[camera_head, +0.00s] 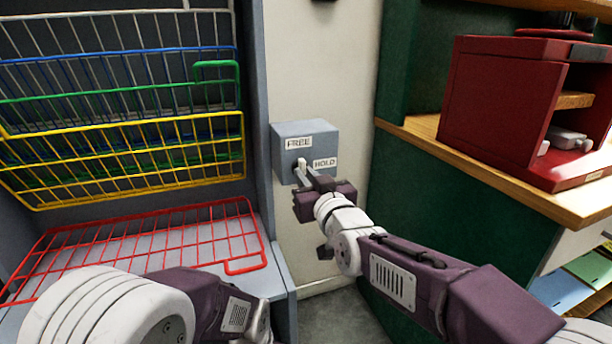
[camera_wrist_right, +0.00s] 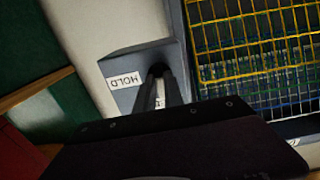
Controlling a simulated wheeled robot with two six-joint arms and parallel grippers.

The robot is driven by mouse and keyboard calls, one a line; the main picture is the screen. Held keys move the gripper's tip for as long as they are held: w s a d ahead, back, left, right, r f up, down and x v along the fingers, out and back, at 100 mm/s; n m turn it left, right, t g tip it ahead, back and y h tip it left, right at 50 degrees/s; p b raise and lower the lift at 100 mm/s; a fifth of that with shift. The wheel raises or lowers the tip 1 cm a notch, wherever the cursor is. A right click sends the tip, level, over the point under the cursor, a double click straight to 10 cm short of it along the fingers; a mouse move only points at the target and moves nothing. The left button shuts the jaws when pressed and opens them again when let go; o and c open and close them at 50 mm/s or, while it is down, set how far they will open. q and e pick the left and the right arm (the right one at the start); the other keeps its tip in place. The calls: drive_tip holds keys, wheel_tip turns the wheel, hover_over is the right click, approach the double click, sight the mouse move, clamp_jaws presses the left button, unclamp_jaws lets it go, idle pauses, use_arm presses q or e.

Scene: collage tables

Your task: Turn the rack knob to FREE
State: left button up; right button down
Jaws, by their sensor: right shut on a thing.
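The rack knob (camera_head: 301,164) is a small pale lever on the front of a grey-blue box (camera_head: 282,140) fixed to the wall. A FREE label (camera_head: 299,143) is above the knob and a HOLD label (camera_head: 325,162) is to its right. In the head view the knob's tip stands roughly upright, under FREE; its exact angle is hard to tell. My right gripper (camera_head: 307,172) is shut on the knob. In the right wrist view the dark fingers (camera_wrist_right: 160,84) close around it and mostly hide it, beside the upside-down HOLD label (camera_wrist_right: 132,79). My left gripper is out of view.
Left of the box is a rack of wire shelves, with a yellow shelf (camera_head: 130,160) tilted up and a red shelf (camera_head: 150,240) lying low. A red cabinet (camera_head: 497,105) stands on a wooden counter (camera_head: 420,130) at right. My left arm fills the lower left.

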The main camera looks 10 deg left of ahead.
idle(0.3)
drive_tip(key=c, duration=1.4)
unclamp_jaws()
drive_tip(key=shift+c, duration=0.2)
drive_tip(key=p+v, duration=0.1)
drive_tip(key=v, duration=0.8)
drive_tip(key=shift+p, duration=0.4)
drive_tip(key=shift+d, duration=0.1)
